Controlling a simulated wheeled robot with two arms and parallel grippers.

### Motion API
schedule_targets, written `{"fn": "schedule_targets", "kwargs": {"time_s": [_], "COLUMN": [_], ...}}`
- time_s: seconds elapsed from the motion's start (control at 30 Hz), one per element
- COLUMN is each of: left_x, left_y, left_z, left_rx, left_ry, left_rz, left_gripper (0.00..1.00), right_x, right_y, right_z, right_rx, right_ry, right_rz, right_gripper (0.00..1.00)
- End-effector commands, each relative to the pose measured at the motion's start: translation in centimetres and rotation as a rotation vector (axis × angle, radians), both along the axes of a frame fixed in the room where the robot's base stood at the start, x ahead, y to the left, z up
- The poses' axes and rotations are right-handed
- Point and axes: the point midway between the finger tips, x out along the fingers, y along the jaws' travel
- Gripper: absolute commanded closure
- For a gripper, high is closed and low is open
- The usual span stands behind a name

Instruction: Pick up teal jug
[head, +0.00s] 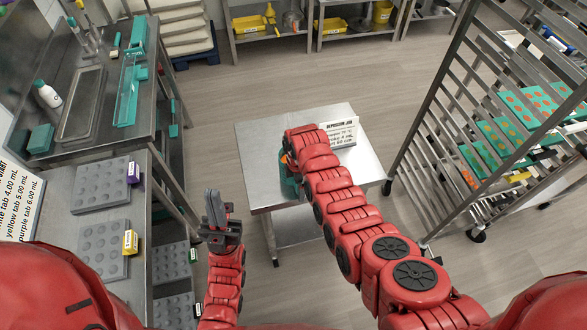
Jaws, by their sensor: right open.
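A teal jug (289,186) stands on the small steel table in the middle, at its left side. My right arm reaches over it from the right and hides much of it. My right gripper (287,158) is at the jug, mostly hidden behind my red wrist; it is open, and I cannot tell whether its fingers touch the jug. My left gripper (213,206) is left of the table, fingers pointing away from me. Its fingers look close together, with nothing visible between them.
The steel table (262,125) carries a white "Depositor job" card (341,132). A bench at left holds grey mould trays (100,185), a teal tray (130,90) and a white bottle (47,94). A tall rack (440,110) stands at right. Floor behind the table is clear.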

Motion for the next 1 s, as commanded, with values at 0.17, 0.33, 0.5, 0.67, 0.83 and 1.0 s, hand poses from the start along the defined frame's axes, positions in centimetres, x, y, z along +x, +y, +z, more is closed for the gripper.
{"fn": "schedule_targets", "kwargs": {"time_s": [0.17, 0.33, 0.5, 0.67, 0.83, 1.0], "left_x": [0.0, 0.01, 0.0, 0.0, 0.0, 0.0], "left_y": [0.0, 0.0, 0.0, 0.0, 0.0, 0.0], "left_z": [0.05, 0.04, 0.04, 0.03, 0.04, 0.06], "left_rx": [0.0, 0.0, 0.0, 0.0, 0.0, 0.0], "left_ry": [0.0, 0.0, 0.0, 0.0, 0.0, 0.0], "left_rz": [0.0, 0.0, 0.0, 0.0, 0.0, 0.0], "left_gripper": [1.0, 1.0, 1.0, 1.0, 1.0, 1.0], "right_x": [0.03, 0.05, 0.04, 0.03, 0.03, 0.05], "right_y": [0.02, 0.01, 0.0, -0.01, -0.01, 0.0], "right_z": [-0.2, -0.16, -0.15, -0.16, -0.15, -0.11], "right_rx": [0.001, 0.001, 0.001, 0.001, 0.0, 0.001], "right_ry": [-0.002, -0.002, -0.002, -0.002, -0.001, -0.002], "right_rz": [0.0, 0.0, -0.001, -0.001, -0.001, -0.001], "right_gripper": [0.0, 0.09, 0.4, 0.68, 0.99, 1.0]}}
